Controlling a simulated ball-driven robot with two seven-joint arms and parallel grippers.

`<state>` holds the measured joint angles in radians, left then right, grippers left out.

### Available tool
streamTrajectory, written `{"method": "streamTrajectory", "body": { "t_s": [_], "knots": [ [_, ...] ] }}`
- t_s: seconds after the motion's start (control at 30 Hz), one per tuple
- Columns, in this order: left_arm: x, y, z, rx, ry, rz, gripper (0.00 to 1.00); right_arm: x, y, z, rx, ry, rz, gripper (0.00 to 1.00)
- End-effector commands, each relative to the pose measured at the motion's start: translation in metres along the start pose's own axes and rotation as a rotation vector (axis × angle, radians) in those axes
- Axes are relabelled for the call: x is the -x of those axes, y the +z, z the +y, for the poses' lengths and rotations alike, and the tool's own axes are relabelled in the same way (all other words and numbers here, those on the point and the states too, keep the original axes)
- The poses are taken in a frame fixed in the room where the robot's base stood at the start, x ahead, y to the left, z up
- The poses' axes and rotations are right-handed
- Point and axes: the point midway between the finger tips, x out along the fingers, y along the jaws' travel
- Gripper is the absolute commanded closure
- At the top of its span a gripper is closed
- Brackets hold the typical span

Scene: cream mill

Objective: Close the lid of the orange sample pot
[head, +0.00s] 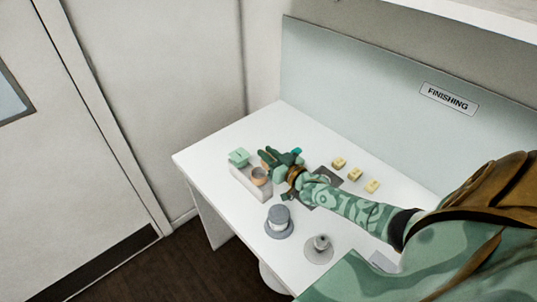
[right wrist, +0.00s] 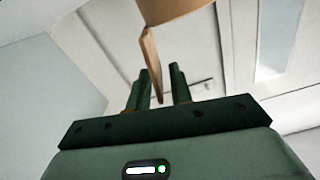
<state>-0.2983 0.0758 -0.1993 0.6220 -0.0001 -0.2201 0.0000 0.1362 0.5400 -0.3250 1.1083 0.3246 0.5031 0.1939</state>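The orange sample pot (head: 260,177) stands at the white holder near the table's left end, partly behind my right gripper. In the right wrist view the pot (right wrist: 175,10) shows at the top edge, cut off by the frame. Its lid (right wrist: 150,58) is a thin orange plate standing open, away from the pot's mouth. My right gripper (head: 271,158) is beside the pot at lid height. In the right wrist view its fingers (right wrist: 161,70) are apart, with the lid's edge showing in the gap; I cannot tell whether they touch it. My left gripper is out of view.
A mint-green pot (head: 239,157) stands at the far end of the white holder (head: 250,188). Several yellow blocks (head: 355,174) lie behind my right forearm, near a dark mat (head: 328,175). A grey lidded pot (head: 279,221) and a grey knobbed disc (head: 319,247) stand in front.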

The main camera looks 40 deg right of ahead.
Motion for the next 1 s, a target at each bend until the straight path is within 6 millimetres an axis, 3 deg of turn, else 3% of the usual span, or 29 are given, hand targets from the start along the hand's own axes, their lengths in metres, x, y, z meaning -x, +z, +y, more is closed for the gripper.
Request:
{"method": "streamTrajectory", "body": {
  "t_s": [0.03,0.07,0.47,1.0],
  "knots": [
    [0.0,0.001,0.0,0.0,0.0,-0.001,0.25,0.0,0.0,0.0,0.0,0.0,0.0,0.94],
    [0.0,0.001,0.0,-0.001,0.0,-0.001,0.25,0.0,0.0,0.0,0.0,0.0,0.0,1.0],
    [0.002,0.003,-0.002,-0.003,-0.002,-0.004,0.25,0.0,0.0,-0.002,0.034,0.0,0.001,1.0],
    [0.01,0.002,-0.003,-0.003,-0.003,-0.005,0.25,0.001,0.004,-0.022,0.392,0.0,0.001,1.0]
  ]
}}
